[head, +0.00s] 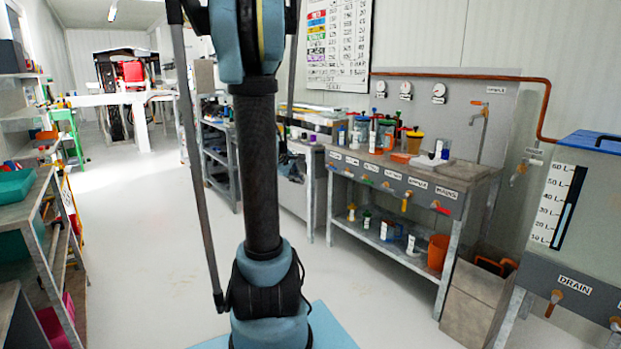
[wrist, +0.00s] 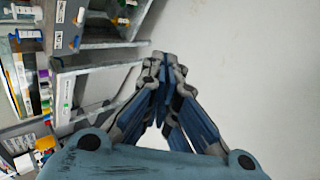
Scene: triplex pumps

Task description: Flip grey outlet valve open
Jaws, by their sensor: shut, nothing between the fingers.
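My gripper (wrist: 160,62) is shut and empty in the wrist view, above bare pale floor. In the head view, a dark shape (head: 291,163) beside my arm may be part of it, but I cannot tell. No valve in view clearly reads as the grey outlet valve. A small valve (head: 518,172) on the wall left of the tank looks greyish, but its label is too small to read. The tank's drain valve (head: 554,303) has an orange-brown handle. The bench front carries a row of valves, including an orange one (head: 405,201) and a red one (head: 440,208). My gripper touches none of these.
The workbench (head: 463,172) holds jars and bottles at right. The level-marked tank (head: 590,215) stands at far right, with a box (head: 477,303) beside it. Shelves (head: 45,215) line the left. Open floor (head: 150,230) lies between. The wrist view shows shelving (wrist: 110,60) at left.

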